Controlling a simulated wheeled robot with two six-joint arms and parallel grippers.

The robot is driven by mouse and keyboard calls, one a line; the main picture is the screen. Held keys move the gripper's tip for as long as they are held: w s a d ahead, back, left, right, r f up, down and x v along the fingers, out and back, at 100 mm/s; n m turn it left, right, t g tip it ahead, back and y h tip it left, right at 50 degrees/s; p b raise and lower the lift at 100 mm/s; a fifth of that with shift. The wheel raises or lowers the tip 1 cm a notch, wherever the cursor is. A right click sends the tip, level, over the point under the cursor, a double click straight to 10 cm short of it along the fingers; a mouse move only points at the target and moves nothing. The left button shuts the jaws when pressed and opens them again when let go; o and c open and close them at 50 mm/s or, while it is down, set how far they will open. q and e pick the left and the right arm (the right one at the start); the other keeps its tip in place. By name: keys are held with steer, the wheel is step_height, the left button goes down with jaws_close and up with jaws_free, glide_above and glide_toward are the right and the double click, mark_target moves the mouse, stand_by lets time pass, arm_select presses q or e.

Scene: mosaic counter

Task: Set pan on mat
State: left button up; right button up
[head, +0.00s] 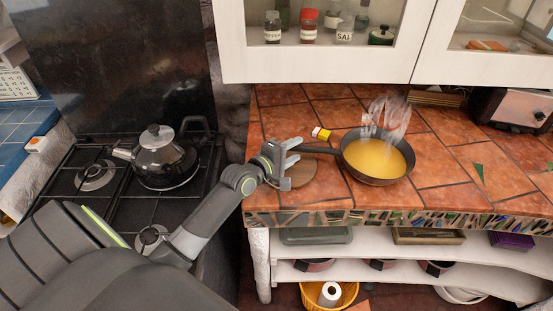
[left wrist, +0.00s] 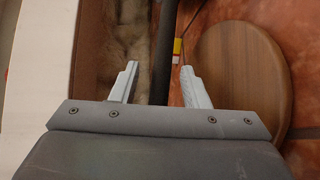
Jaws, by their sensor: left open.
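A dark frying pan (head: 377,177) full of yellow food or liquid stands on the tiled counter, steam rising from it. Its handle points left and also shows as a dark bar in the left wrist view (left wrist: 168,30). A round wooden mat (head: 306,172) lies left of the pan body, under the handle and partly hidden by my gripper; it is at the right in the left wrist view (left wrist: 245,75). My left gripper (head: 288,164) is open at the handle's end, with the handle between its fingers (left wrist: 158,70) in the wrist view. My right gripper is not in view.
A small yellow-labelled item (head: 321,133) lies behind the handle. A kettle (head: 161,155) stands on the stove at left. A toaster (head: 512,108) stands at the back right. Cabinets hang above the counter. The tiles (head: 450,180) right of the pan are mostly clear.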

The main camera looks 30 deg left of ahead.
arm_select(q)
steer(key=v, duration=0.9)
steer(key=shift+s, duration=0.1)
